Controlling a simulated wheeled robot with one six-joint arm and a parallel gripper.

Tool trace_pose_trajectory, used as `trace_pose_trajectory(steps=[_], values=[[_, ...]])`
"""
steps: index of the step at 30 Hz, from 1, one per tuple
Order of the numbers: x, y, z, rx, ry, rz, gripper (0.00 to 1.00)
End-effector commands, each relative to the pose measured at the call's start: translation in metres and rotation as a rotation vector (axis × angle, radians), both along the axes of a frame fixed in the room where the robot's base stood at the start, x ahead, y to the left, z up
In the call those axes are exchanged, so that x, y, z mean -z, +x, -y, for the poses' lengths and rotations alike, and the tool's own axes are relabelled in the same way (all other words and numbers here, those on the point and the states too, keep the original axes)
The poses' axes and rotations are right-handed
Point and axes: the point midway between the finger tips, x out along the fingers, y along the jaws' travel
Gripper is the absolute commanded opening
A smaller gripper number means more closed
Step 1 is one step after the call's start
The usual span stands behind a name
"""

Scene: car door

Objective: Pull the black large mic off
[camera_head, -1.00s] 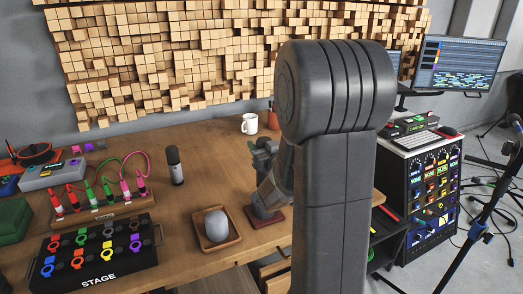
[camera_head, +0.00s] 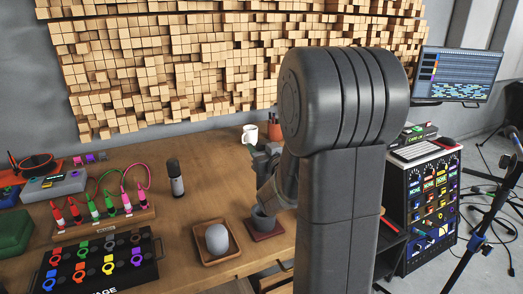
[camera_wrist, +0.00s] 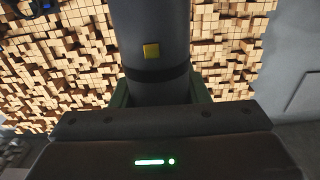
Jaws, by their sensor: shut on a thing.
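A large dark grey-black mic body (camera_wrist: 150,45) with a gold square badge and a black band fills the upper middle of the wrist view. My gripper (camera_wrist: 160,92) is shut on it, with greenish fingers at both sides of the barrel. The mic's far end is out of the frame. In the head view my gripper (camera_head: 262,165) is over the back part of the desk, and my arm hides much of it and the mic. A dark cup-like stand (camera_head: 263,219) on a red base sits below my gripper.
A smaller mic (camera_head: 175,178) stands upright on the desk (camera_head: 190,210). A rack (camera_head: 432,190) and a mic stand (camera_head: 485,215) are at right.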

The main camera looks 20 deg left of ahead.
Motion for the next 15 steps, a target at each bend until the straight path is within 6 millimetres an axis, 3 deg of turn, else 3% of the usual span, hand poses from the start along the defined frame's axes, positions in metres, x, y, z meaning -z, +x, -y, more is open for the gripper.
trace_pose_trajectory(steps=[15], values=[[-0.023,0.0,0.0,0.0,0.002,0.002,0.08]])
